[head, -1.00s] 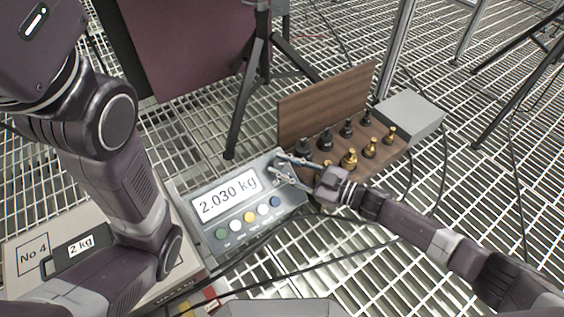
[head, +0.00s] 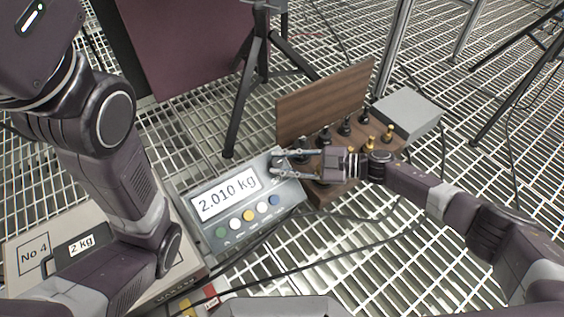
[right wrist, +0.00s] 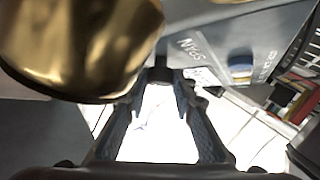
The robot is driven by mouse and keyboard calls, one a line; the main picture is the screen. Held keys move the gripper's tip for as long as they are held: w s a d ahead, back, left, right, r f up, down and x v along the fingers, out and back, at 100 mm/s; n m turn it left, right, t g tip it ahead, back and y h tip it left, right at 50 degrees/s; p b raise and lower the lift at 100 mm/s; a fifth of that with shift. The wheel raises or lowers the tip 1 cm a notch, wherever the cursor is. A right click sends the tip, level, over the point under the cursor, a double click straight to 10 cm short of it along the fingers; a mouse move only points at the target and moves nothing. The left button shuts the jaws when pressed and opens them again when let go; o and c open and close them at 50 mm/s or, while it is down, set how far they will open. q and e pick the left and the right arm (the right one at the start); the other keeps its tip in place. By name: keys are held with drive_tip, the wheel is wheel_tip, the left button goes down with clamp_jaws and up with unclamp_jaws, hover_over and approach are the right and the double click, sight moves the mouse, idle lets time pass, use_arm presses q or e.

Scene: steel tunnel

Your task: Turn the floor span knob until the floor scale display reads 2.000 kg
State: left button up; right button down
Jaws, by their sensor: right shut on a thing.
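The floor scale display (head: 226,194) reads 2.010 kg on the grey indicator box (head: 285,213), which has a row of coloured buttons. My right gripper (head: 277,164) reaches in from the right and is shut on the floor span knob at the box's upper right corner. The fingers mostly hide the knob in the head view. In the right wrist view the fingertips (right wrist: 170,84) close on a dark part beside the SPAN lettering. My left arm crosses the left side; its gripper is out of view.
A 2 kg weight (head: 82,244) lies on a pale box marked No 4 (head: 30,262). A grey box (head: 408,112) and tripod legs stand beyond. Cables cross the grating floor.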

drive_tip(key=c, duration=1.6)
unclamp_jaws()
drive_tip(key=shift+d, duration=0.1)
drive_tip(key=v, duration=1.1)
drive_tip(key=shift+d, duration=0.4)
drive_tip(key=shift+s+a+r, duration=0.1)
drive_tip(key=shift+s+r, duration=0.05)
